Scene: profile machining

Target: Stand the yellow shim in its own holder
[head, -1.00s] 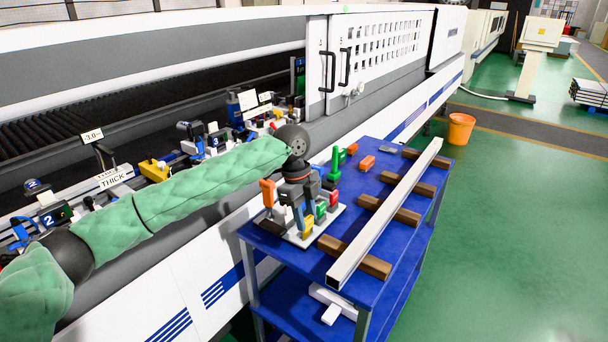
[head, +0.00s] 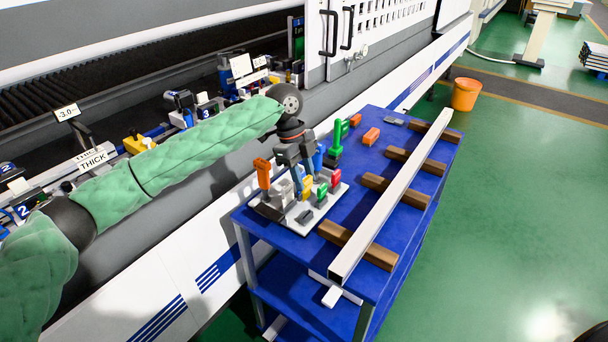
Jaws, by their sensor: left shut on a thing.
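The yellow shim (head: 307,184) is in the head view, upright over the white rack board (head: 324,205) on the blue cart. My left gripper (head: 301,184) points down over the board, shut on the yellow shim; the fingers partly hide the contact. A dark grey holder (head: 304,216) at the front edge of the board has nothing standing in it. A green shim (head: 322,194) and a red shim (head: 336,178) stand just right of the yellow one. An orange shim (head: 262,173) stands at the left of the board. My right gripper is out of view.
A long white profile (head: 393,195) lies across brown wooden blocks (head: 357,244) on the blue cart (head: 390,285). Behind the board are a tall green piece (head: 337,137) and an orange block (head: 371,136). The machine bed with its fixtures lies left. An orange bucket (head: 465,94) stands beyond.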

